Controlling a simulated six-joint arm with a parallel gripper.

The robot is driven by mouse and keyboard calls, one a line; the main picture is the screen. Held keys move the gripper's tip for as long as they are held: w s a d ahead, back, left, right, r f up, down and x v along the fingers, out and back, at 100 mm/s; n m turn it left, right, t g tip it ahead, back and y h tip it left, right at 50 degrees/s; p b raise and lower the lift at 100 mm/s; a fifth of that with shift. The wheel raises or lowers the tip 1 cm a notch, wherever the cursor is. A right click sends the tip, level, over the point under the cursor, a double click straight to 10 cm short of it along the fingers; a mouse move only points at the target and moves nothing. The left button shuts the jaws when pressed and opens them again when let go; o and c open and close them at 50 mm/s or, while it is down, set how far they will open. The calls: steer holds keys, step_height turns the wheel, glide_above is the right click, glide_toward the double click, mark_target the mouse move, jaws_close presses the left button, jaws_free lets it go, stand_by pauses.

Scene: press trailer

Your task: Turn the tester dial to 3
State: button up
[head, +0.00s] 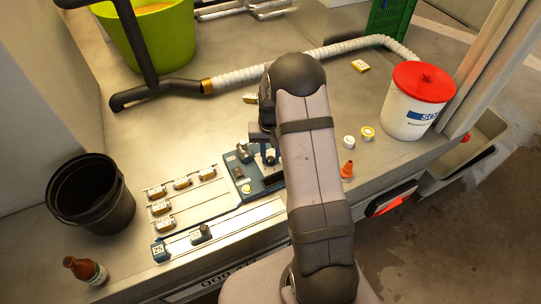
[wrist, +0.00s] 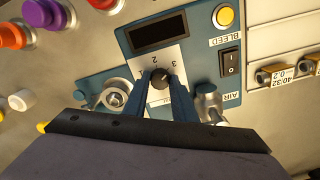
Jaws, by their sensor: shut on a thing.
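The blue tester (head: 243,178) stands on the bench just left of my arm in the head view. In the wrist view its blue panel (wrist: 205,60) fills the middle. The black tester dial (wrist: 160,77) sits on a white scale plate where the numbers 2 and 3 show. My gripper (wrist: 161,82) is shut on the dial, one finger on each side. The fingers cover part of the scale, and I cannot tell for sure where the dial points. In the head view my gripper (head: 265,143) is at the tester, partly hidden by my arm.
The panel has a dark display (wrist: 159,33), a yellow BLEED button (wrist: 225,17) and a rocker switch (wrist: 229,63). Metal fittings (wrist: 116,97) flank the dial. A black bucket (head: 92,195), brown bottle (head: 86,270), orange cone (head: 347,170) and red-lidded bucket (head: 412,108) stand around.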

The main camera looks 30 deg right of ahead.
mark_target(270, 159)
steer(key=o, duration=1)
steer(key=shift+o, duration=0.2)
steer(key=shift+r, duration=0.1)
steer(key=shift+r+b, duration=0.65)
steer(key=shift+r, duration=3)
